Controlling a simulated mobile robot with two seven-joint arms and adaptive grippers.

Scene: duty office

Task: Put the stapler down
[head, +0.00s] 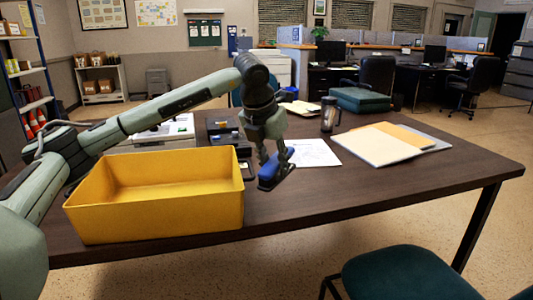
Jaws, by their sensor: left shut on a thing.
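A blue stapler (272,174) is held by my left gripper (275,150) near the middle of the head view. The gripper points down and its fingers are shut on the stapler's upper part. The stapler is tilted, with its lower end toward the front left. It appears at or just over the dark brown table (380,195); I cannot tell whether it touches the top. It is to the right of a yellow open bin (160,232). My right gripper is not in view.
White paper (318,153), a metal tumbler (328,114) and folders (378,146) lie behind and right of the stapler. A dark desk item (247,170) is close on its left. The table's front right is clear. A green chair (405,273) stands in front.

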